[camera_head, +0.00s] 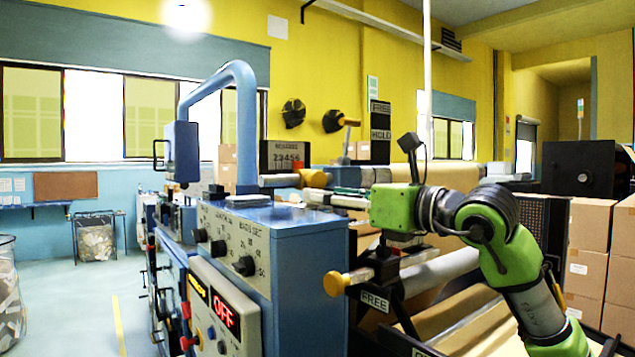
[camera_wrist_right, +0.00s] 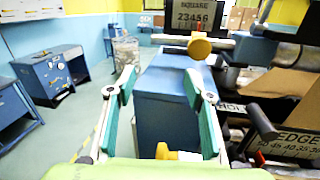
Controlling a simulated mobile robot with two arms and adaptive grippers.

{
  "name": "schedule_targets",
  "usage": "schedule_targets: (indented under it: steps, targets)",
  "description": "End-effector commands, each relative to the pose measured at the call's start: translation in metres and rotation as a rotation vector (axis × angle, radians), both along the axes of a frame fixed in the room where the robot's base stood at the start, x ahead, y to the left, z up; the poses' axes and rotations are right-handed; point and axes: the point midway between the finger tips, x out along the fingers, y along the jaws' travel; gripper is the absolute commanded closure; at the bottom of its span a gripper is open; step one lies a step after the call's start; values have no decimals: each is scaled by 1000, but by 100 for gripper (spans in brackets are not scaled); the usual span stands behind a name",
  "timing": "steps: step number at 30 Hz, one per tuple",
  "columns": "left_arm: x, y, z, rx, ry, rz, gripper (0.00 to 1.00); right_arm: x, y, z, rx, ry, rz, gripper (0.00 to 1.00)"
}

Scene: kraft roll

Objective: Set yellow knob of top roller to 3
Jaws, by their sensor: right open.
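A yellow knob (camera_head: 313,178) sits on the end of an upper roller, past the blue machine cabinet. A lower yellow knob (camera_head: 337,284) is beside a FREE label; a yellow piece also shows low between the fingers in the wrist view (camera_wrist_right: 165,152). My right gripper (camera_wrist_right: 160,85) is open and empty, its fingers over the blue cabinet. The knob's exact setting is too small to read. My left gripper is not in view.
The blue cabinet (camera_head: 300,255) with black dials and a red OFF display (camera_head: 224,313) stands left of my right arm. A blue tube frame (camera_head: 240,75) rises behind it. Cardboard boxes (camera_head: 590,225) stand at the right.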

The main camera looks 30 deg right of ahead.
Motion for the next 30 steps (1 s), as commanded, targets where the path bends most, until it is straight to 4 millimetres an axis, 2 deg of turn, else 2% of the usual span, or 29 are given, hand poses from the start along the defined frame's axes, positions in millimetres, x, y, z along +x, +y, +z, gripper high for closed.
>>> schedule_targets:
  steps: [1, 3, 6, 11, 24, 30]
  targets:
    - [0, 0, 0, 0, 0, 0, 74, -6, -21, 9, -18, 1, -65, 52]
    - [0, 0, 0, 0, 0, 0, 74, -11, -41, 15, -33, 9, -133, 52]
    - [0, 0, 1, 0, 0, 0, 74, -14, -55, 20, -41, 15, -178, 52]
    - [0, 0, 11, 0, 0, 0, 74, 2, -56, 22, -39, 20, -183, 52]
    - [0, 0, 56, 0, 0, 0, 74, 92, -47, 23, -38, 21, -179, 52]
    - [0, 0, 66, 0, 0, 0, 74, 116, -45, 21, -40, 18, -179, 52]
